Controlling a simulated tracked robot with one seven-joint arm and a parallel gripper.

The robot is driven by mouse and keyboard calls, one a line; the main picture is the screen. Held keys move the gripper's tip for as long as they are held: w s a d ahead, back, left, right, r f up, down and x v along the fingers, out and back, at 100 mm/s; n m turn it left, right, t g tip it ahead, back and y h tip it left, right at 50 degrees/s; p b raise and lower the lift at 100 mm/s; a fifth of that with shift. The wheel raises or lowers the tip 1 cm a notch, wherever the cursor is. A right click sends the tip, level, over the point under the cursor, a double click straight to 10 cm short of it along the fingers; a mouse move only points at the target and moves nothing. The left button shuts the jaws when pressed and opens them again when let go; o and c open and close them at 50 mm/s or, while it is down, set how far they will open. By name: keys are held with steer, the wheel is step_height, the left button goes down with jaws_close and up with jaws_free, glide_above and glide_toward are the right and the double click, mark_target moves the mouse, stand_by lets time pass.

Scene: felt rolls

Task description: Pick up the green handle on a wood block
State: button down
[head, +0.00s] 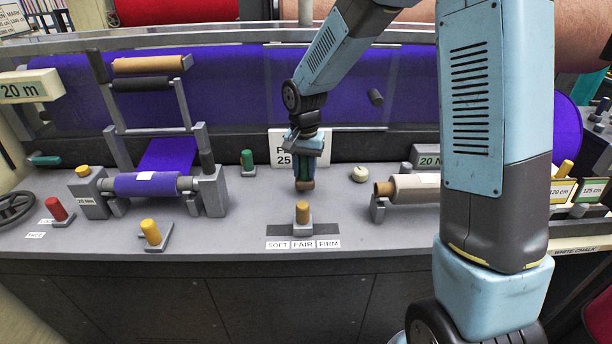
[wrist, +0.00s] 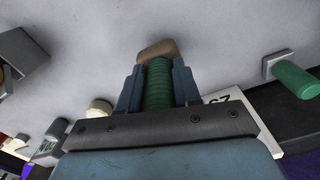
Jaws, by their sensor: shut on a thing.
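The green handle (wrist: 158,85) stands between my two fingers in the wrist view, with its wood block (wrist: 157,49) beyond the fingertips. My gripper (head: 304,172) is shut on the green handle and points down over the grey bench, near the middle of the head view. The wood block (head: 305,186) shows just below the fingers there. The fingers cover part of the handle. I cannot tell whether the block touches the bench.
Another green handle (head: 247,159), on a grey base, is to the left. A white sign (head: 285,147) stands behind.

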steer(key=s+d+r, duration=0.2)
steer(key=s+r, duration=0.8)
steer(key=s, duration=0.3)
steer(key=shift+s+d+r, duration=0.3)
steer(key=shift+s+d, duration=0.05)
steer(key=shift+s, duration=0.05)
steer(key=c, duration=1.3)
jaws_free()
jaws_close()
